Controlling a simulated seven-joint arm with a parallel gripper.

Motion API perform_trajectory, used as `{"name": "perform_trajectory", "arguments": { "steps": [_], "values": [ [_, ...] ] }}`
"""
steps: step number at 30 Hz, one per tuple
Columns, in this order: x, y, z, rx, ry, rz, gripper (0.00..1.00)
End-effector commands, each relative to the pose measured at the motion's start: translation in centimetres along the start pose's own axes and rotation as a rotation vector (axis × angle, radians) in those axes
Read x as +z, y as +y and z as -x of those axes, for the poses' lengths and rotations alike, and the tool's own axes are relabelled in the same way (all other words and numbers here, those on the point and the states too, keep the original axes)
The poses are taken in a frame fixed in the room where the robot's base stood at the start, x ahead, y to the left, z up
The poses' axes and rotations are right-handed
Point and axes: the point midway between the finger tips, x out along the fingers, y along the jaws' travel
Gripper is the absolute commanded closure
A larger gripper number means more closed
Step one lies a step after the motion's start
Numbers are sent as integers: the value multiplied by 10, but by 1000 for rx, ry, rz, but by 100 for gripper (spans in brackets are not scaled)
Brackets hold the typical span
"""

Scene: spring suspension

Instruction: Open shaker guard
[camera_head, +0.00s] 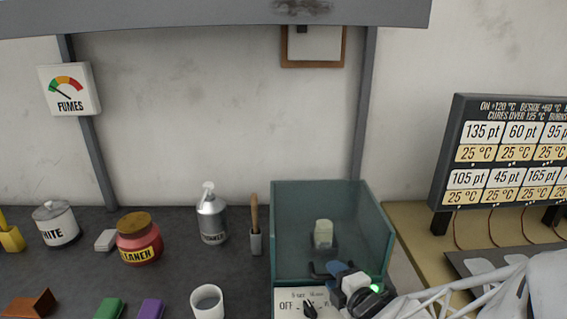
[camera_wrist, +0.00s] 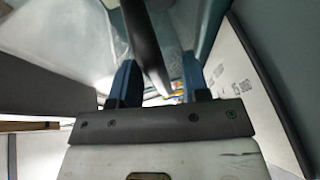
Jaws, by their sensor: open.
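The shaker guard (camera_head: 385,217) is a see-through teal box at the back right of the dark bench. A pale block-like item (camera_head: 323,230) shows inside it. My gripper (camera_head: 330,271) is at the lower front of the guard, partly hidden by my own wrist. In the wrist view, its two blue fingers (camera_wrist: 157,72) are apart, with a dark bar (camera_wrist: 143,38) running between them. The bar looks like a handle on the guard; I cannot tell whether the fingers touch it. A white control panel (camera_head: 290,297) marked OFF, with a black knob (camera_head: 310,309), sits below the guard.
A temperature board (camera_head: 510,150) stands at the right. My arm covers the lower right.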

Motion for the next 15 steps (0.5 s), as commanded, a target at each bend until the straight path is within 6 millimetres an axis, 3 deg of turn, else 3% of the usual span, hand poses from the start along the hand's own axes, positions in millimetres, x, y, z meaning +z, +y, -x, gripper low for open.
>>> {"name": "perform_trajectory", "arguments": {
  "steps": [12, 15],
  "values": [
    [0, 0, -4, 0, 0, -1, 58],
    [0, 0, -4, 0, 0, -1, 72]
  ]
}}
